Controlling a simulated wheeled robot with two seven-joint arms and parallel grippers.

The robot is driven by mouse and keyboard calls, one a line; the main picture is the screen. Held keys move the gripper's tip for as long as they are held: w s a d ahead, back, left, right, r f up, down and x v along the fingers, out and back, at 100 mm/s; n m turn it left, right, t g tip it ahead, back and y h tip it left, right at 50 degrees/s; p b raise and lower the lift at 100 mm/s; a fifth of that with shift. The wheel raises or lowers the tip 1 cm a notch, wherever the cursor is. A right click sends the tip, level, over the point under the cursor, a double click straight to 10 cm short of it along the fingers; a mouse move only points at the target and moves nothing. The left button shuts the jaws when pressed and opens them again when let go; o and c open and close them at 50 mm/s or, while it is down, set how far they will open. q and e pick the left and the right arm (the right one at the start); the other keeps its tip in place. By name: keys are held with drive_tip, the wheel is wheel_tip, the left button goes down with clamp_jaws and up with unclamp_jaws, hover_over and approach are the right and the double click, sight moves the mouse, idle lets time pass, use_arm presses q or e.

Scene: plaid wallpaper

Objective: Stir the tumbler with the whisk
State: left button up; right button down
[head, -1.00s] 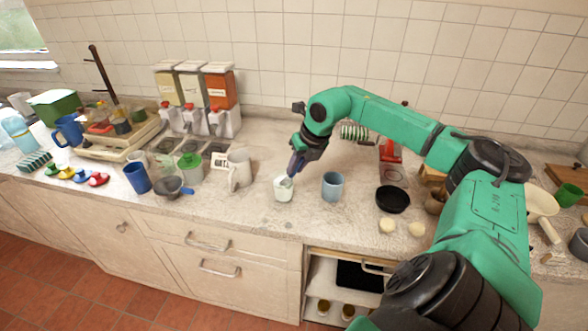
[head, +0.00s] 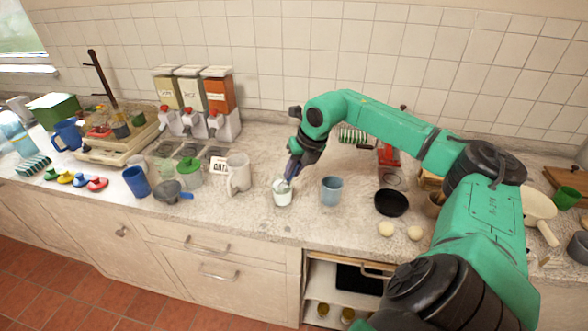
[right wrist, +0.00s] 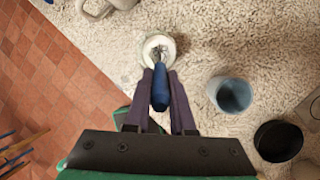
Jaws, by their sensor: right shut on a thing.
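My right gripper (head: 290,172) is shut on the dark blue handle of the whisk (right wrist: 160,90). The whisk's lower end sits inside the small white tumbler (head: 282,199), and the inside is partly hidden by the whisk and fingers. In the right wrist view the round rim of the tumbler (right wrist: 146,48) shows just beyond the fingertips (right wrist: 165,78). The tumbler stands upright on the counter. My left gripper is not in view.
A blue cup (head: 331,192) stands close right of the tumbler, a white mug (head: 238,175) to its left. A black bowl (head: 391,203) and two pale round items (head: 386,229) lie further right. The counter's front edge is near.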

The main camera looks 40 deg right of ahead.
drive_tip(key=shift+r, duration=0.1)
drive_tip(key=b+v, duration=0.1)
drive_tip(key=v, duration=0.8)
idle(1.0)
wheel_tip(320, 180, up, 5)
drive_tip(key=p, duration=0.4)
idle(0.4)
